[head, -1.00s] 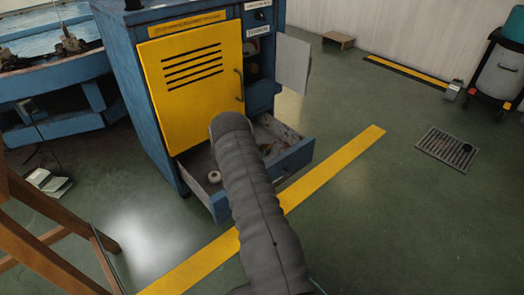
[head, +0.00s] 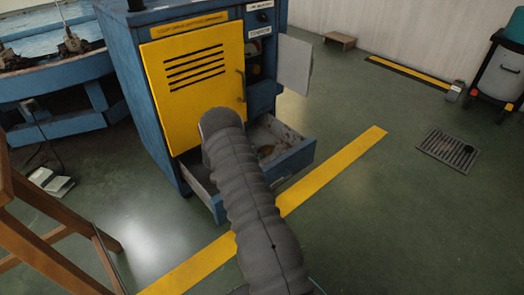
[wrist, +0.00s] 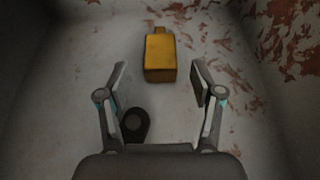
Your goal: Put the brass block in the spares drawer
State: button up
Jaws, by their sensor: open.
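The brass block (wrist: 160,58), a yellow-gold piece with a small neck at one end, lies on the worn, pale floor of the open drawer (wrist: 85,75) in the wrist view. My gripper (wrist: 159,84) is open, with its two fingers apart on either side of the block's near end. I see no finger touching the block. In the head view the pulled-out drawer (head: 290,160) is at the bottom of the blue cabinet.
A dark round part (wrist: 134,125) lies on the drawer floor near the left finger. A yellow cabinet door (head: 195,85) is shut above the drawer, and a grey door (head: 294,66) stands open at the right. A wooden stool (head: 60,215) is at lower left.

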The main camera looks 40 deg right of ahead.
jog(key=v, duration=0.7)
jog(key=shift+a, duration=0.1)
jog(key=shift+r, duration=0.1)
